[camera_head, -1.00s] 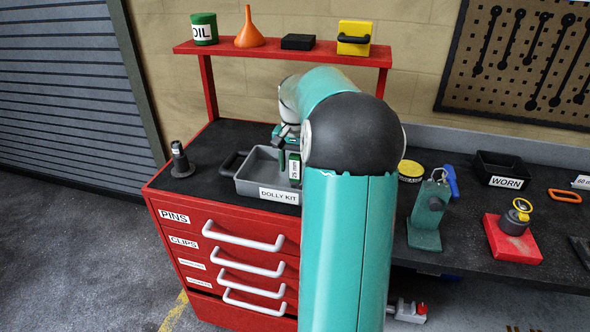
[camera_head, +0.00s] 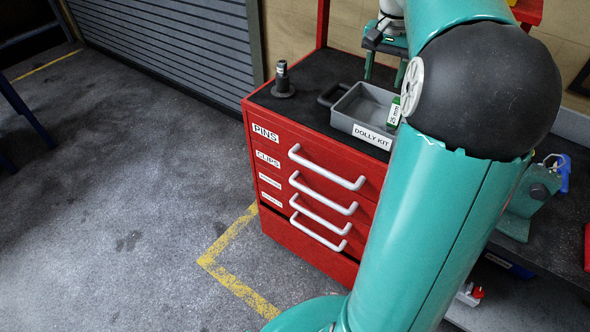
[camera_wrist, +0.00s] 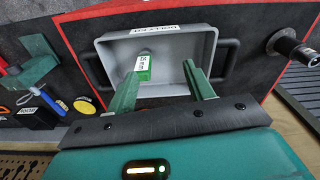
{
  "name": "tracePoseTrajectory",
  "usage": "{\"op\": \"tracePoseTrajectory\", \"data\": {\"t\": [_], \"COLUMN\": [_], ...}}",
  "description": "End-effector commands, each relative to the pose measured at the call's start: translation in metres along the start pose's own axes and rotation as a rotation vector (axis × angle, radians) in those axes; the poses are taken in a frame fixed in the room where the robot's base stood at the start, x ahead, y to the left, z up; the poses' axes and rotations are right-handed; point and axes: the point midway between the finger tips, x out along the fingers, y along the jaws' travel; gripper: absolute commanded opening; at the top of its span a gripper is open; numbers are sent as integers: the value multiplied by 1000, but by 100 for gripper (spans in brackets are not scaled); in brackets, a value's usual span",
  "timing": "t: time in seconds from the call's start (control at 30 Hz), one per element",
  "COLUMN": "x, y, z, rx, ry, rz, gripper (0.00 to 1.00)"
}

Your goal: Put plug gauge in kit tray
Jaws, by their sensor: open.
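The plug gauge (camera_head: 394,112), green with a white "25 mm" label, is at the right front part of the grey kit tray (camera_head: 346,117), labelled DOLLY KIT. In the wrist view the gauge (camera_wrist: 143,68) shows inside the tray (camera_wrist: 110,43), its grey end towards the labelled wall. It looks tilted; whether it rests on the floor or leans on the wall I cannot tell. My gripper (camera_head: 384,70) is open and empty, above and behind the gauge. In the wrist view its green fingers (camera_wrist: 163,72) are wide apart, the left one close to the gauge in the picture.
The tray stands on the black top of a red drawer cabinet (camera_head: 300,185). A dark flanged pin (camera_head: 282,80) stands left of the tray. A green tool (camera_head: 525,200) stands on the bench at right.

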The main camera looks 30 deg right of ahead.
Motion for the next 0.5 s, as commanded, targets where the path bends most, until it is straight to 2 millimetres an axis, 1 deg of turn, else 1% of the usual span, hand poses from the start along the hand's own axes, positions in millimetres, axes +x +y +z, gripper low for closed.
{"op": "tracePoseTrajectory", "data": {"t": [0.03,0.07,0.1,0.17,0.2,0.33,0.37,0.4,0.47,0.5], "x": [-9,-12,-15,-19,-20,-21,-20,-18,-14,-10], "y": [-19,-28,-39,-53,-60,-76,-79,-81,-82,-82], "z": [25,39,58,87,106,167,181,199,226,243], "rx": [-64,-101,-150,-223,-269,-420,-455,-501,-568,-613], "ry": [30,46,68,101,122,191,206,227,256,276], "rz": [-3,-6,-11,-20,-27,-60,-69,-82,-104,-121], "gripper": [53,53,53,53,53,53,53,53,53,53]}}
